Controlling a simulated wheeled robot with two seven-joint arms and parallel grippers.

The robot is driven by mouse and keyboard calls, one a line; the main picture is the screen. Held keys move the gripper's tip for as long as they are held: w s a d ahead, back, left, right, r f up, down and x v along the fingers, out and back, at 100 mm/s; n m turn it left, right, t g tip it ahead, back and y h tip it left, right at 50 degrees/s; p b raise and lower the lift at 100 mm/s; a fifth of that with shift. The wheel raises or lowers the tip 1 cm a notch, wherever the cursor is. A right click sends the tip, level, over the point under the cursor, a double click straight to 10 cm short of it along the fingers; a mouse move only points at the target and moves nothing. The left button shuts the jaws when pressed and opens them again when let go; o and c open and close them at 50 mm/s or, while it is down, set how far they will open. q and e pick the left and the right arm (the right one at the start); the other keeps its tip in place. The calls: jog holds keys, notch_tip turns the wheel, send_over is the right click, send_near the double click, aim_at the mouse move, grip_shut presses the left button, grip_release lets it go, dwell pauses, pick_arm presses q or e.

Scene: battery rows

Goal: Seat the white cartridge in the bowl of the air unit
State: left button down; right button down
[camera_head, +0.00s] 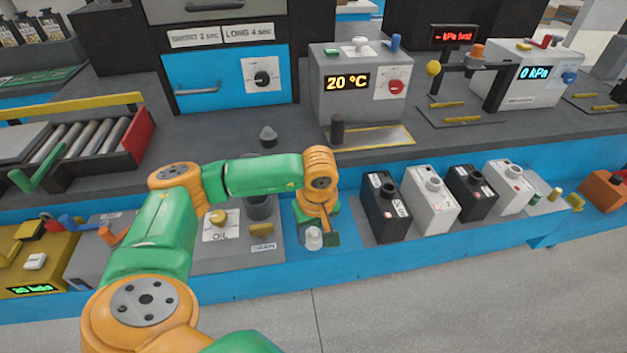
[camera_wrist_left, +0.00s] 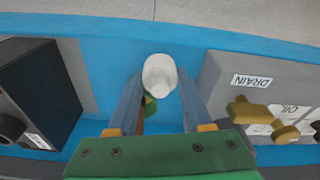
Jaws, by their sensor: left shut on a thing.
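My left gripper (camera_head: 316,238) points down over the blue front shelf, to the right of the grey unit. It is shut on the white cartridge (camera_head: 313,239), which also shows between the fingertips in the left wrist view (camera_wrist_left: 159,74). The grey unit with OIL and DRAIN labels (camera_head: 264,247) appears to be the air unit. Its DRAIN side shows in the left wrist view (camera_wrist_left: 251,80). A dark round cup (camera_head: 258,208) on it looks like the bowl, partly hidden behind my left arm. The cartridge is apart from the cup. My right gripper is not in view.
Several black and white battery boxes (camera_head: 430,200) stand to the right of my gripper. A grey cone-shaped piece (camera_head: 268,136) and a dark cylinder (camera_head: 337,129) stand on the bench behind. The temperature box (camera_head: 344,103) is farther back. The floor in front is clear.

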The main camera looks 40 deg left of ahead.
pick_arm(q)
notch_tip(320, 180, down, 2)
jog(key=shift+s+f, duration=0.1)
jog(key=shift+f, duration=0.15)
